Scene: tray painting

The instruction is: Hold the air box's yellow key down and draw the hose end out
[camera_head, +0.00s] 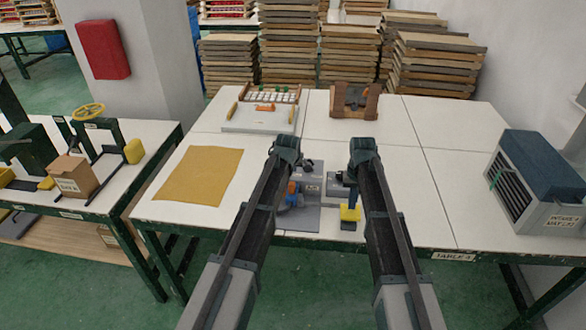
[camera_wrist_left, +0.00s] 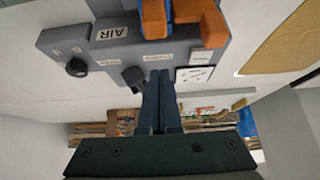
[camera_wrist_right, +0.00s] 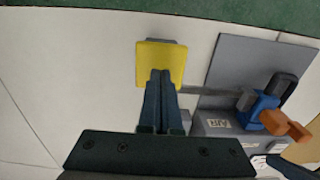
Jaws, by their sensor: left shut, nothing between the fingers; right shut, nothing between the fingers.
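The air box (camera_head: 313,187), grey with an AIR label, stands on a grey plate near the table's front. Its yellow key (camera_head: 350,213) is a square pad on the right; it also shows in the right wrist view (camera_wrist_right: 174,52). My right gripper (camera_wrist_right: 161,73) is shut and empty, its fingertips over the yellow pad; I cannot tell whether they touch it. A blue and orange hose fitting (camera_head: 292,190) sits at the box's left side; in the right wrist view it is also clear (camera_wrist_right: 262,112). My left gripper (camera_wrist_left: 160,74) is shut and empty, close to the box beside the orange part (camera_wrist_left: 212,28).
A yellow-brown mat (camera_head: 200,175) lies to the left. A white tray (camera_head: 258,118) and a brown wooden block (camera_head: 340,108) stand at the back. A grey vented unit (camera_head: 535,180) is on the right. The table between the box and that unit is clear.

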